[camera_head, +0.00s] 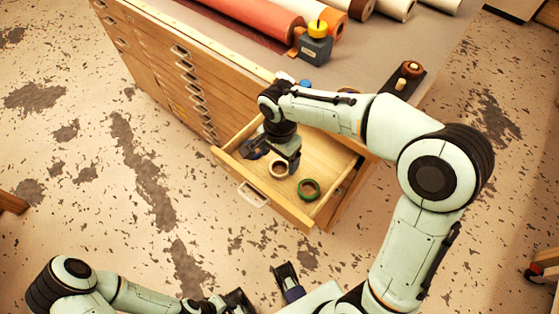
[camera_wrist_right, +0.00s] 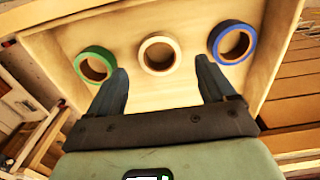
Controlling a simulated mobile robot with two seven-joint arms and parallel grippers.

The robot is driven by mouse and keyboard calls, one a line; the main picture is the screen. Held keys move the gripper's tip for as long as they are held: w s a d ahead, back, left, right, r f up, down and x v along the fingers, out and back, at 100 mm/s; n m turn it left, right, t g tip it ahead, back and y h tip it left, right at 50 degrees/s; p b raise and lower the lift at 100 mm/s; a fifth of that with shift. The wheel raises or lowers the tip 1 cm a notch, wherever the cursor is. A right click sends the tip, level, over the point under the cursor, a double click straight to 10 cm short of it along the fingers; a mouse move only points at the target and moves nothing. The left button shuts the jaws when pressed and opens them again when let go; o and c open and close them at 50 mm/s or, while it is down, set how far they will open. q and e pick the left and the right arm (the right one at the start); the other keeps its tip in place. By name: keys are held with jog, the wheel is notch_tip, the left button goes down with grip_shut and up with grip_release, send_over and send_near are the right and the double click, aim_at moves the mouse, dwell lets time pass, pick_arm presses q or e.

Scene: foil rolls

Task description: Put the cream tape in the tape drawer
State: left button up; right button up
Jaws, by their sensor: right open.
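The cream tape (camera_head: 278,177) lies flat on the floor of the open wooden drawer (camera_head: 262,196). It also shows in the right wrist view (camera_wrist_right: 144,54), just beyond my fingertips. My right gripper (camera_head: 287,153) reaches down into the drawer beside the tape. In the wrist view, the right gripper (camera_wrist_right: 162,66) is open and empty, its fingers apart on either side of the line to the cream tape; contact cannot be told. My left gripper (camera_head: 263,288) is at the bottom of the head view, fingers apart, with nothing seen between them.
A green tape (camera_head: 301,191) lies in the drawer on one side of the cream tape, and a blue tape (camera_wrist_right: 216,38) on the other. The drawer walls surround my right gripper.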

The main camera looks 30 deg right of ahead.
notch_tip(320, 180, up, 8)
jog(key=p, duration=0.1)
jog(key=shift+s, duration=0.1)
dwell(0.6)
